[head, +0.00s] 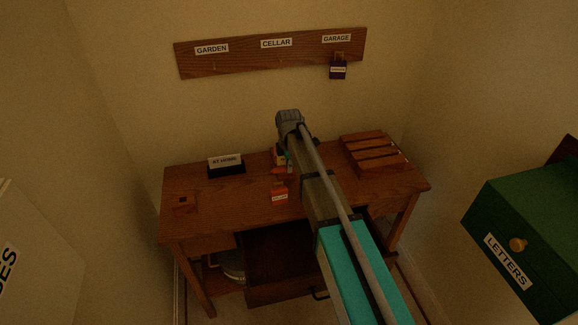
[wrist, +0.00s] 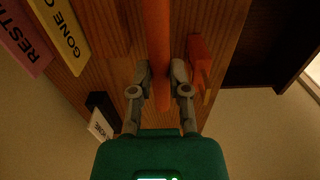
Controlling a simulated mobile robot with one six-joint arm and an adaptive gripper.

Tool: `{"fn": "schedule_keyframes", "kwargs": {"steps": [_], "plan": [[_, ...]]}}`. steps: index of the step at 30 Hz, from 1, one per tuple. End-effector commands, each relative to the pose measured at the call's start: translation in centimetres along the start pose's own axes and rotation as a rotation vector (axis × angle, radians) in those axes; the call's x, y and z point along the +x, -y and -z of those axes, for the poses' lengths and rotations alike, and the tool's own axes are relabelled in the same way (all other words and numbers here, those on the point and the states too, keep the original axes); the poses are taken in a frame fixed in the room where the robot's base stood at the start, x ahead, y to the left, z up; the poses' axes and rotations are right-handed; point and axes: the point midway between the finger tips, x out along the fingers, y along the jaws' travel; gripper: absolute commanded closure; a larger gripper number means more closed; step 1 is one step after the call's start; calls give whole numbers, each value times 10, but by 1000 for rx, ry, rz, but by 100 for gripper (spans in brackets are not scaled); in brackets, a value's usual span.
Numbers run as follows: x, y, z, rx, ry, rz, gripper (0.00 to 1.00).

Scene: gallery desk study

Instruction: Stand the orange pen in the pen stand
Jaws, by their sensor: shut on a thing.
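My gripper (wrist: 162,78) is shut on the orange pen (wrist: 157,35), which runs from between the fingertips to the top edge of the wrist view. Its far end is out of that view. In the head view my gripper (head: 284,164) is over the middle back of the desk, partly hidden by my arm; I cannot tell how far above the top the pen is. A small brown block with a dark square top (head: 183,201) stands at the desk's left; it may be the pen stand, but I cannot be sure.
An orange CELLAR tag (head: 279,194) lies near the front edge, beside my gripper. A black AT HOME sign (head: 226,165) stands back left, a slatted wooden piece (head: 374,151) right. Yellow (wrist: 62,38) and pink (wrist: 22,36) cards are close by. A drawer (head: 287,265) is open below.

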Motion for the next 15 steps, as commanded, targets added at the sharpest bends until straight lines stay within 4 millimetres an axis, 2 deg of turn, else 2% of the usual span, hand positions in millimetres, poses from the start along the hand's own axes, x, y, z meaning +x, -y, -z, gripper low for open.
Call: {"fn": "schedule_keyframes", "kwargs": {"steps": [8,15], "plan": [[-2,0,0,0,0,0,100],[-17,0,0,0,0,0,100]]}}
